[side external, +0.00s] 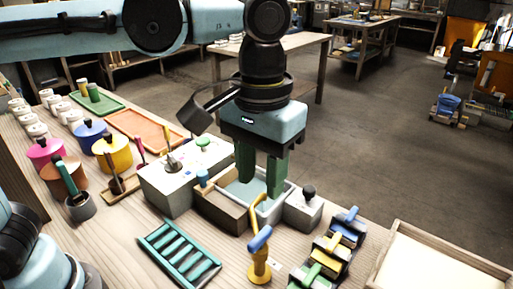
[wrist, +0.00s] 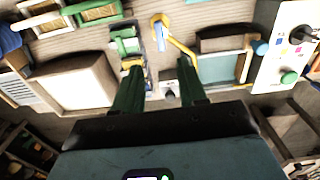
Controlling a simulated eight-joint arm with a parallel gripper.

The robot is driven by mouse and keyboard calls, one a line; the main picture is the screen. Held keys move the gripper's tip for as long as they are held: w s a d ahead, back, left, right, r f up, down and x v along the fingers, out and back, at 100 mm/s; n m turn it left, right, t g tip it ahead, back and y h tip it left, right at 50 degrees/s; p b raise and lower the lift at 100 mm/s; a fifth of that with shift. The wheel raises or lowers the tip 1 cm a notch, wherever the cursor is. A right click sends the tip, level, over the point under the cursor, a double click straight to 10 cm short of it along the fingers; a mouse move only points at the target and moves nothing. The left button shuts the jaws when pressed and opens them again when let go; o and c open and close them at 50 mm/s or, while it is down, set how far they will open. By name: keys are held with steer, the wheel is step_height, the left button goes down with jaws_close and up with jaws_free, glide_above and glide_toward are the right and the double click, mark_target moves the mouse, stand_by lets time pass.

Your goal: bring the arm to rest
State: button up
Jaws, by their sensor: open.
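My gripper (side external: 259,180) hangs from the arm above the bench, pointing down, over a grey basin (side external: 287,189) with pale blue-green content. Its two green fingers are apart and nothing shows between them. In the wrist view my gripper (wrist: 158,80) also shows open and empty, with the basin (wrist: 221,68) to the right of the fingers. The side view does not show clearly how high the fingertips are above the basin.
A yellow stand with a blue-tipped hook (side external: 260,262) rises in front of the basin. A grey-white box (side external: 172,185) with knobs stands left of it. A green rack (side external: 180,254), colourful clamps (side external: 330,252) and a pale tray (side external: 430,265) lie nearby. Pots (side external: 113,152) stand at left.

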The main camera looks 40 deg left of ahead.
steer(key=a+f+t, duration=0.3)
steer(key=a+f, duration=0.1)
steer(key=a, duration=0.6)
steer(key=a+f+t, duration=0.4)
steer(key=a+f, duration=0.1)
steer(key=a, duration=0.6)
steer(key=shift+a, duration=0.3)
